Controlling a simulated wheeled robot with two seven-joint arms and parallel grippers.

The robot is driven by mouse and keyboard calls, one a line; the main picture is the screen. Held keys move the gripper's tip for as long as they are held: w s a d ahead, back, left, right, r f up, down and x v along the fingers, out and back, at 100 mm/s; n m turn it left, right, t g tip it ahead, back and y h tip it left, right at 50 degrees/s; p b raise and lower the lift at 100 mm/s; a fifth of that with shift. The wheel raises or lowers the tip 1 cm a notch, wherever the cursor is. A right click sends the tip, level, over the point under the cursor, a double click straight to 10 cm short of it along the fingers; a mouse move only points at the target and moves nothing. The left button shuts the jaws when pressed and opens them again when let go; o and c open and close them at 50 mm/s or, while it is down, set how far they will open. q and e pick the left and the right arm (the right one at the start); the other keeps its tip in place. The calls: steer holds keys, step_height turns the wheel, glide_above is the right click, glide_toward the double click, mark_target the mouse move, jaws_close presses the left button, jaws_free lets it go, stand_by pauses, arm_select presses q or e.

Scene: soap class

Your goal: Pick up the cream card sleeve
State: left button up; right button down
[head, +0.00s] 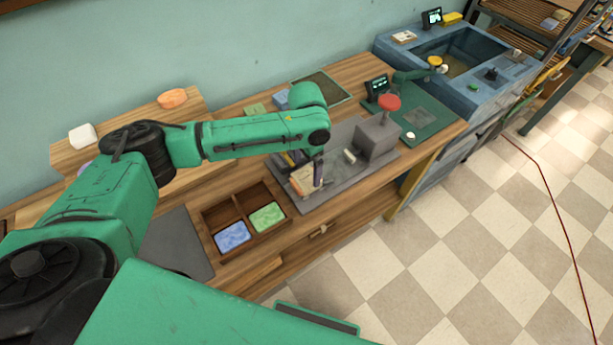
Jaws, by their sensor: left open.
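A small cream piece (301,181), which looks like the card sleeve, lies at the left end of the grey press plate (335,190) on the bench. My left arm reaches in from the left, and its gripper (318,182) points down right beside the cream piece, at its right edge. The gripper is open and seen from the side, so I cannot tell whether a finger touches the piece. The gripper and arm hide part of that area. My right gripper is out of view.
A divided wooden tray (207,222) in front holds a blue soap (232,236) and a green soap (267,217). A grey press block with a red knob (389,102) stands right of the gripper. A green mat (437,118) and a blue sink (400,56) lie beyond.

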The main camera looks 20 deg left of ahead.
mark_target(308, 176)
arm_select(q)
steer(key=f+p, duration=0.1)
steer(key=f, duration=0.3)
steer(key=shift+d+f, duration=0.1)
steer(key=shift+d, duration=0.1)
steer(key=shift+s, duration=0.15)
steer(key=c, duration=1.1)
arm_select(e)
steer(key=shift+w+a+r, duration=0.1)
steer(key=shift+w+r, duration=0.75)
